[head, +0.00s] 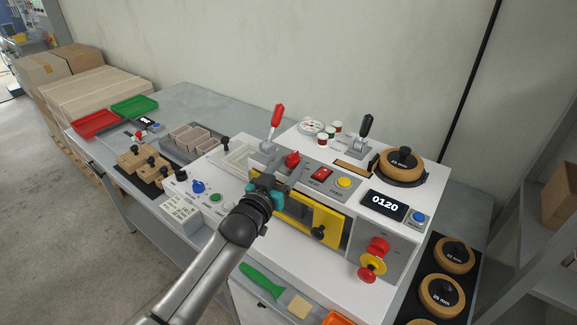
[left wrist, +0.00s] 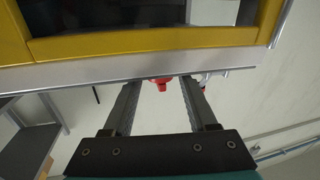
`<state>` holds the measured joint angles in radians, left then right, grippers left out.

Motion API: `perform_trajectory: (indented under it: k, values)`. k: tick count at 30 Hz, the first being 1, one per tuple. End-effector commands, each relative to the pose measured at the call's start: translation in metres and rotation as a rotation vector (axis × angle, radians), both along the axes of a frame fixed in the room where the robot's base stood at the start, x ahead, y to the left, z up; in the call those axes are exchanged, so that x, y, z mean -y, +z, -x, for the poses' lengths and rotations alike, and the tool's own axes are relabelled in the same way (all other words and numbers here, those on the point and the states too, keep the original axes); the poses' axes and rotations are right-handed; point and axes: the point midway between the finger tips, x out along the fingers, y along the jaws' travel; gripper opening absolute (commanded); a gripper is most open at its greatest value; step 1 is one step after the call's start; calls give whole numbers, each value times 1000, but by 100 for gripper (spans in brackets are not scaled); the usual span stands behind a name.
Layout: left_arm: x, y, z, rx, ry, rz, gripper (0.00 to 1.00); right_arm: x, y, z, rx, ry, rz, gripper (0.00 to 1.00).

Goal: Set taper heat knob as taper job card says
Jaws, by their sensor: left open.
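A red knob (head: 292,158) stands on the grey panel of the white machine; its label is too small to read. I cannot tell which knob is the taper heat one. My left gripper (head: 280,178) is open just in front of the red knob, above the yellow-framed window. In the left wrist view, the red knob (left wrist: 159,86) shows beyond and between the open fingers (left wrist: 162,100), apart from them. My right gripper is not in view.
A red-handled lever (head: 276,118) rises behind. A display (head: 385,204) reads 0120.

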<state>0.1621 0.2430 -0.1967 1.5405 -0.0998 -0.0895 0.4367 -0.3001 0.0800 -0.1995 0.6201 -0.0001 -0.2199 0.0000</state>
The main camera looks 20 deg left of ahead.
Motion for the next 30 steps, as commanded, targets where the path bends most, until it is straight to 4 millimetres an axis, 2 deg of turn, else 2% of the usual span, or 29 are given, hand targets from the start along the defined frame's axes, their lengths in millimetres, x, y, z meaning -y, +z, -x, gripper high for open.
perform_trajectory:
  k: [12, 27, 30]
  values:
    - [1, 0, -6, 0, -1, 0, 58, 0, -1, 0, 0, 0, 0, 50]
    - [1, 0, -6, 0, -1, 0, 2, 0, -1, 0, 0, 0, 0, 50]
    - [1, 0, -5, 0, -1, 0, 0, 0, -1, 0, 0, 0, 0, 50]
